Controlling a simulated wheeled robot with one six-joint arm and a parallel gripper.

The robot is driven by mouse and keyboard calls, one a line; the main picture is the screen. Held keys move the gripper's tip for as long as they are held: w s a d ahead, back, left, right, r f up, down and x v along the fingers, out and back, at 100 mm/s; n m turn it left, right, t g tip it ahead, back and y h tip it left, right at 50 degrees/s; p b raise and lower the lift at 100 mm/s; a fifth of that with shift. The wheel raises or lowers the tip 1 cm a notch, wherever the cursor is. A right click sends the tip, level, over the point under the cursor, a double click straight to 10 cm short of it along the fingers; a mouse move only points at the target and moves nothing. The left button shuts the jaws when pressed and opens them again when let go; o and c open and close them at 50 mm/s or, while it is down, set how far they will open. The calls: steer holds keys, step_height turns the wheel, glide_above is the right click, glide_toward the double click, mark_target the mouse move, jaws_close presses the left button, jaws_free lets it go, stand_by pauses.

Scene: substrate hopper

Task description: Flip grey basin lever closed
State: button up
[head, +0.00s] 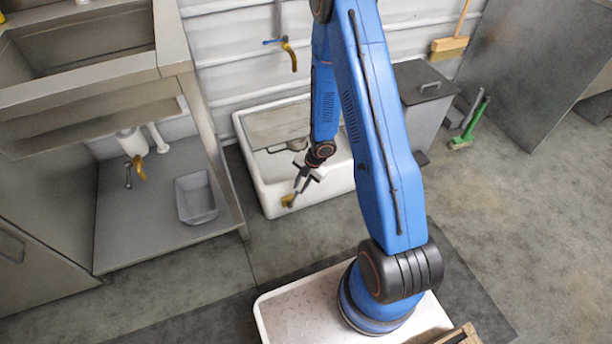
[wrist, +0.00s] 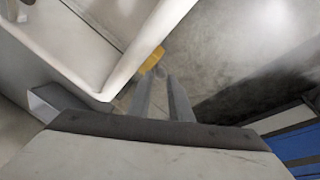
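A white basin (head: 268,190) stands on the floor by the wall; a yellow lever (head: 287,201) shows at its front rim. The yellow piece also shows in the wrist view (wrist: 152,60), just beyond my fingertips. My gripper (head: 303,184) is over the front of this basin, close to the yellow lever. I cannot tell whether a fingertip touches the lever.
A steel sink bench (head: 172,62) stands at the left, with a small grey tub (head: 183,211) on its lower shelf. Floor in front is open.

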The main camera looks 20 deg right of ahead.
steer(key=v, duration=0.7)
steer(key=shift+d, duration=0.1)
